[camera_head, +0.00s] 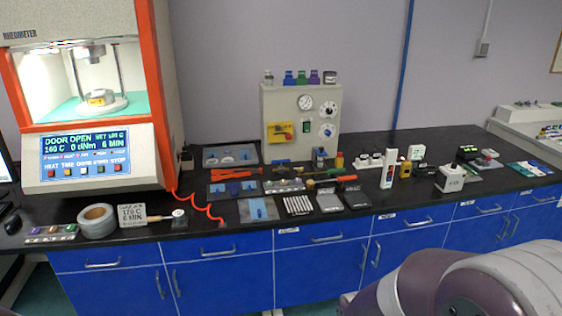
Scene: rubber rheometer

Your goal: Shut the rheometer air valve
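A beige panel box (269,104) stands at the back of the bench, right of the rheometer. On its front are a round gauge (305,102), a yellow valve-like part (281,131) at the lower left, and two round white dials at the right. The yellow part is probably the air valve; its handle is too small to read as open or shut. The rheometer (82,130) is at the left, with its chamber open and its display reading DOOR OPEN. Part of my arm (460,285) shows at the lower right, far from the panel. Neither gripper is in view.
A red coiled hose (196,205) hangs from the rheometer onto the black bench top (400,212). Trays, tools and small boxes crowd the bench before the panel. A tape roll (97,220) lies at the front left. Small coloured items stand on top of the panel.

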